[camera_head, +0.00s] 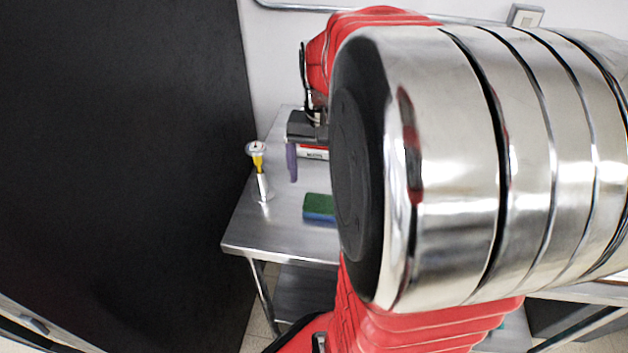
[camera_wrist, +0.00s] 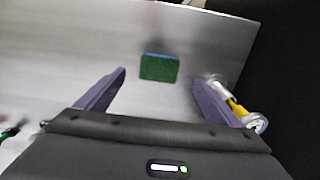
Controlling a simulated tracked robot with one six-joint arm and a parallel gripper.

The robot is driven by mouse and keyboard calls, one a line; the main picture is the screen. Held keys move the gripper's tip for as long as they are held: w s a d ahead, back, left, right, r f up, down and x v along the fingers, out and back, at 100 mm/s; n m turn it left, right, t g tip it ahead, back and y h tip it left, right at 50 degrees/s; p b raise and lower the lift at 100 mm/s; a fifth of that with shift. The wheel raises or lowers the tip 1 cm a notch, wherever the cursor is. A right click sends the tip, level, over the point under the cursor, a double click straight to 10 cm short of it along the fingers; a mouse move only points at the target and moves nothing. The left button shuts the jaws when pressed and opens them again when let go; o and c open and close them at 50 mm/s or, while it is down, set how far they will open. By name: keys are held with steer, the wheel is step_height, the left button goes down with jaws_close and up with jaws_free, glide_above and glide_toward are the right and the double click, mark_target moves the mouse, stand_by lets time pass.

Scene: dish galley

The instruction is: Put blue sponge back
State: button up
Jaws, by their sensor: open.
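A blue sponge with a green top (camera_head: 319,207) lies flat on a metal table (camera_head: 262,232), near its front edge and partly hidden by my arm in the head view. In the wrist view the sponge (camera_wrist: 159,68) lies beyond and between my fingertips, with bare metal around it. My gripper (camera_wrist: 160,80) is open and empty, its two purple fingers spread apart. In the head view my gripper (camera_head: 292,165) is over the table, behind the sponge and a little to its left; only one finger shows clearly.
A yellow-and-white upright item with a round gauge-like top (camera_head: 258,165) stands at the table's left; in the wrist view it (camera_wrist: 240,110) is close to the right finger. A red-and-white item (camera_head: 313,152) lies behind. A black panel (camera_head: 120,150) fills the left side.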

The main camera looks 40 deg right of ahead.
steer(key=shift+r, duration=0.45)
stand_by(0.3)
steer(key=s+a+r+n+t, duration=0.1)
steer(key=a+n+t, duration=0.1)
steer(key=a, duration=0.5)
steer(key=s+a+r+n+t, duration=0.1)
steer(key=a+r+n, duration=0.1)
steer(key=a+n, duration=0.3)
steer(key=s+a+r+n+t, duration=0.1)
steer(key=a+n+t, duration=0.1)
steer(key=a, duration=0.8)
steer(key=shift+s+a+r+n+t, duration=0.15)
steer(key=shift+r+n+t, duration=0.2)
steer(key=shift+n, duration=0.35)
